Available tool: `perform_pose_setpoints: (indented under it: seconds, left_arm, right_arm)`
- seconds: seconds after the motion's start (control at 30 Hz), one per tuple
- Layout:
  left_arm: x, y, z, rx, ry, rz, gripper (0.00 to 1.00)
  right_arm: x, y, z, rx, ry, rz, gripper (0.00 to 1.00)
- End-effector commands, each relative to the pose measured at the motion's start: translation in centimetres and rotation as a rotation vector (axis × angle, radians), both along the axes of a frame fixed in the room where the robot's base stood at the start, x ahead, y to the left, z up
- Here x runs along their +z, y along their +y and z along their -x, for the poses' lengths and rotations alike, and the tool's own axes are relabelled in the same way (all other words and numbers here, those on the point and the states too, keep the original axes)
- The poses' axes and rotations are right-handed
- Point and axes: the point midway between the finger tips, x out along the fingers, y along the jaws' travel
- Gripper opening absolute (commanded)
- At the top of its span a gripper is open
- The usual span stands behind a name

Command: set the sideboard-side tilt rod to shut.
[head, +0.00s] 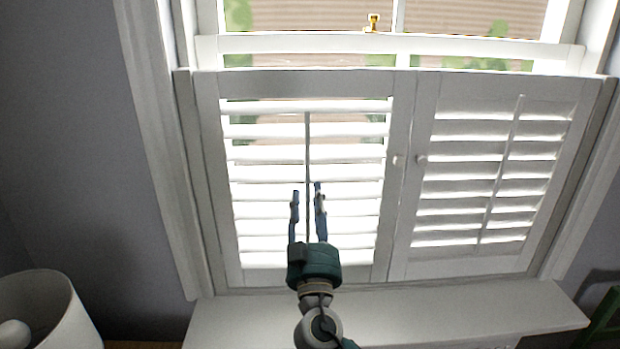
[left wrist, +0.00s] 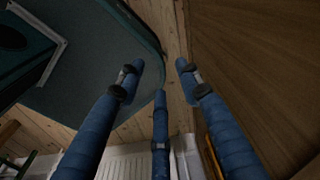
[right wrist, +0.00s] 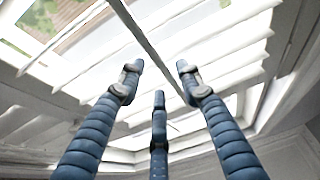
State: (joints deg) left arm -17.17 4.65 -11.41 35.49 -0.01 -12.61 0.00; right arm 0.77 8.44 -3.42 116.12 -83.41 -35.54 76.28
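The window has two white shutter panels. The left panel's tilt rod (head: 307,150) is a thin grey vertical bar, and its slats (head: 265,153) stand open with the outside showing between them. The right panel's tilt rod (head: 499,165) crosses slats that look more closed, with thin bright gaps. My right gripper (head: 307,192) is open, with its fingers on either side of the left rod. In the right wrist view, that rod (right wrist: 150,45) passes between the spread fingertips (right wrist: 160,68); contact cannot be told. My left gripper (left wrist: 158,68) is open and empty, low over the floor.
A white sill (head: 460,310) runs below the shutters. A white lampshade (head: 45,305) is at lower left, and a dark green chair (head: 603,320) at lower right. The left wrist view shows floorboards (left wrist: 160,20) and a brown wooden surface (left wrist: 260,60) close on the right.

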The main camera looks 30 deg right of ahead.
Motion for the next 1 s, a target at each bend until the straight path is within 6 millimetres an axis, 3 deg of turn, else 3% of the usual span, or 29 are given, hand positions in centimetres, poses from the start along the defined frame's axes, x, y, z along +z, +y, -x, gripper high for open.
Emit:
perform_pose_setpoints:
  seconds: [0.03,0.2,0.57,0.77,1.0]
  left_arm:
    - [1.0,0.0,0.0,0.000,0.000,0.000,0.35]
    - [1.8,0.0,0.0,0.000,0.001,0.000,0.35]
    - [1.9,0.0,0.0,-0.001,0.001,0.000,0.35]
    - [1.9,0.0,0.0,-0.001,0.000,0.001,0.35]
    - [1.9,-0.1,-0.3,-0.001,-0.005,0.002,0.35]
  right_arm:
    - [0.9,-0.5,-0.7,-0.002,0.001,0.004,0.35]
    - [1.3,-1.4,-2.2,-0.002,0.001,0.001,0.35]
    - [1.2,-1.7,-2.6,-0.001,0.001,0.000,0.35]
    - [1.2,-1.7,-2.6,-0.001,0.001,0.000,0.00]
    - [1.8,-1.7,-3.3,-0.002,-0.002,-0.001,0.00]
